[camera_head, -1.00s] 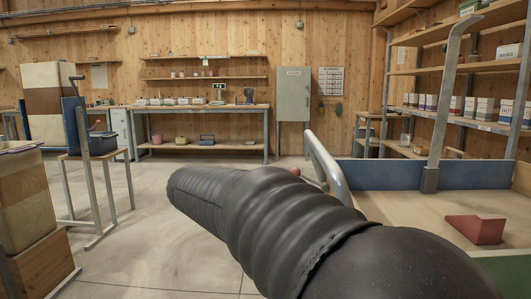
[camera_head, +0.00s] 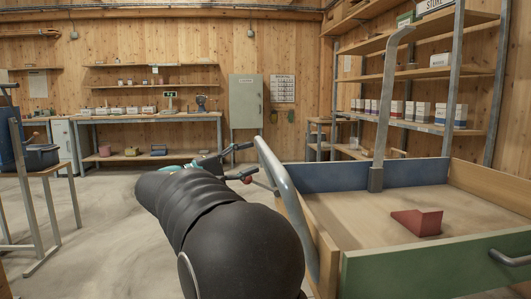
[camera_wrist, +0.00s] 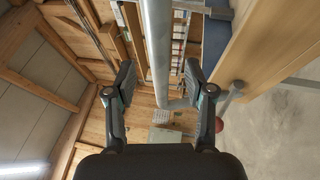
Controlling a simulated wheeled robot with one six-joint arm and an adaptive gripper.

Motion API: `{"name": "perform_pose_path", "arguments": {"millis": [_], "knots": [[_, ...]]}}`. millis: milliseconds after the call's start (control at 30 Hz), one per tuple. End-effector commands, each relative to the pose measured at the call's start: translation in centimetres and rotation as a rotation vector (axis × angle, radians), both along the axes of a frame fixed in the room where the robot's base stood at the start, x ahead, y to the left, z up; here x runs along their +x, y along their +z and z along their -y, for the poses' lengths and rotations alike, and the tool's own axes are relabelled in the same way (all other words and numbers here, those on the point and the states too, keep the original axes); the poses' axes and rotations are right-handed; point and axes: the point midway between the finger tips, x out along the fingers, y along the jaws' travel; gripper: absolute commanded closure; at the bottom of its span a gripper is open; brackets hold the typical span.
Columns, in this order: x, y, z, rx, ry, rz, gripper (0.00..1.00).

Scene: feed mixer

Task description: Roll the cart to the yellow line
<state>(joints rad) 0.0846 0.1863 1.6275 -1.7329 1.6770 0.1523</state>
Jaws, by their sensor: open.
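The cart, an open box on the right of the head view, has a green front wall (camera_head: 420,278), a blue back wall and wooden sides. Its grey bent-tube handle (camera_head: 279,185) rises at the left end. My gripper (camera_head: 246,161) is open beside the handle, partly hidden behind my dark sleeved arm. In the wrist view, the handle tube (camera_wrist: 157,50) runs between the open fingers (camera_wrist: 159,76), with gaps on both sides; I cannot tell how deep it sits. A red knob (camera_wrist: 219,125) shows near the right finger. No yellow line is in view.
A red wedge (camera_head: 418,222) lies in the cart. A metal post (camera_head: 384,110) stands at its back. Concrete floor (camera_head: 110,215) between is open.

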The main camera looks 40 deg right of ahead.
Motion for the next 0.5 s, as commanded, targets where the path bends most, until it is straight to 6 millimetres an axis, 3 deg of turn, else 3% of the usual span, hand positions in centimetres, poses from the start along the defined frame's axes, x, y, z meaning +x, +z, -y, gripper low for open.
{"name": "perform_pose_path", "arguments": {"millis": [200, 500], "knots": [[-0.6, 0.7, 3.6, 0.001, -0.003, 0.001, 0.46], [-0.9, 1.0, 5.6, 0.001, 0.000, 0.000, 0.46]]}}
